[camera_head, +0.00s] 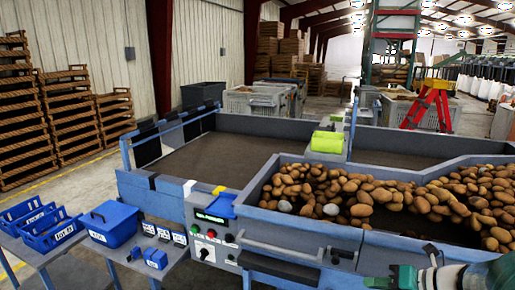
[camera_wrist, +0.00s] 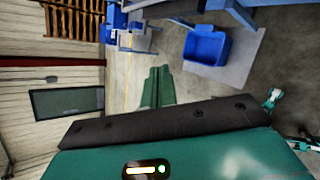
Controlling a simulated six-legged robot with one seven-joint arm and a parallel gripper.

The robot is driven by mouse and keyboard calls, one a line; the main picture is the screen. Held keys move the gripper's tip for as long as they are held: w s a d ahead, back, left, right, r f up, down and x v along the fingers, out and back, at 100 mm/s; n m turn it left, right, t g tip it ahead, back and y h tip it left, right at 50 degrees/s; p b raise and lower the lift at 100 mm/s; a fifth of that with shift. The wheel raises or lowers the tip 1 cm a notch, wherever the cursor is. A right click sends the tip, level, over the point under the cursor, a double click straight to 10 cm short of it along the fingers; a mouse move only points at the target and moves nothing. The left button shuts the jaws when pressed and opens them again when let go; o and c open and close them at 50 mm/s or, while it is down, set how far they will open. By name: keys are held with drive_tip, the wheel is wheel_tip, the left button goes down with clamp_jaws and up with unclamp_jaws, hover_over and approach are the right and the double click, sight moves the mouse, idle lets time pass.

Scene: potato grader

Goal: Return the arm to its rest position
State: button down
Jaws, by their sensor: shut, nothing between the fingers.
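My gripper (camera_head: 378,283) shows at the bottom right edge of the head view, in front of the grader's near side, with my teal and grey arm behind it. Its dark green fingers also show in the wrist view (camera_wrist: 157,72), lying side by side, shut and empty. The wrist view is turned sideways and shows my green housing with a black band at the bottom. The gripper appears apart from the potatoes (camera_head: 360,195) and the control panel (camera_head: 212,230). Most of my arm is out of view.
The grader's blue-grey wall (camera_head: 300,235) runs close by the arm. Blue lidded and open boxes sit on a side table (camera_head: 75,245) at left. A blue bin (camera_wrist: 207,47) shows in the wrist view. Wooden crates (camera_head: 18,110) stack by the wall, with open floor before them.

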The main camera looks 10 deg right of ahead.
drive_tip(key=s+a+r+m+g+h, duration=0.1)
drive_tip(key=s+a+m+h, duration=0.1)
drive_tip(key=a+m, duration=0.4)
drive_tip(key=s+a+r+m+g+h, duration=0.1)
drive_tip(key=s+a+m, duration=0.3)
drive_tip(key=m, duration=1.1)
drive_tip(key=s+a+r+m+g+h, duration=0.1)
drive_tip(key=s+a+r+m+h, duration=0.2)
drive_tip(key=a+m, duration=0.6)
drive_tip(key=m+h, duration=0.1)
drive_tip(key=m, duration=0.1)
drive_tip(key=shift+s+a+m, duration=0.15)
drive_tip(key=shift+s+m, duration=0.1)
drive_tip(key=shift+m, duration=0.05)
drive_tip(key=shift+r, duration=0.1)
